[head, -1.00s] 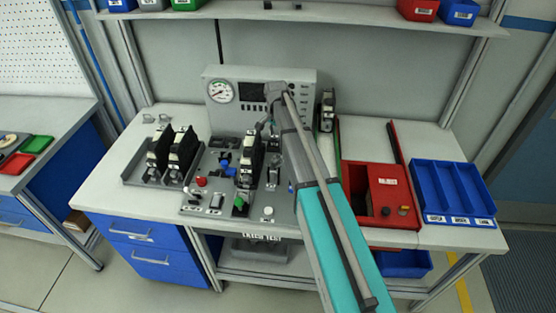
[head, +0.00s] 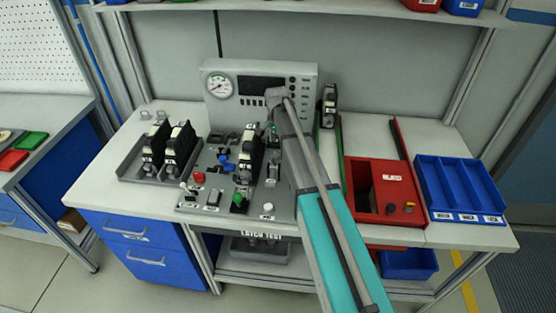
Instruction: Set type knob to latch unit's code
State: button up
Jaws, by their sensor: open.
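A black latch unit (head: 249,155) with white labels stands upright in the grey test fixture (head: 222,207); its code is too small to read. Behind it is a grey panel (head: 308,75) with a round gauge (head: 220,86), a dark display (head: 262,86) and a column of small dark controls at its right. I cannot tell which control is the type knob. My gripper (head: 271,127) is open, in front of the panel's lower edge and just right of the latch unit's top. It is small and partly hidden by my wrist, and nothing shows held in it.
Two more black units (head: 180,145) stand in a grey rack at left, and another (head: 328,105) stands right of the panel. A red box (head: 372,174) and blue tray (head: 432,185) lie right.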

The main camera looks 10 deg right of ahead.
aim_at(277, 155)
jog(key=shift+f+b, duration=3.85)
jog(key=shift+f, duration=0.25)
grip_shut()
jog(key=shift+d, duration=0.25)
jog(key=shift+a, duration=0.2)
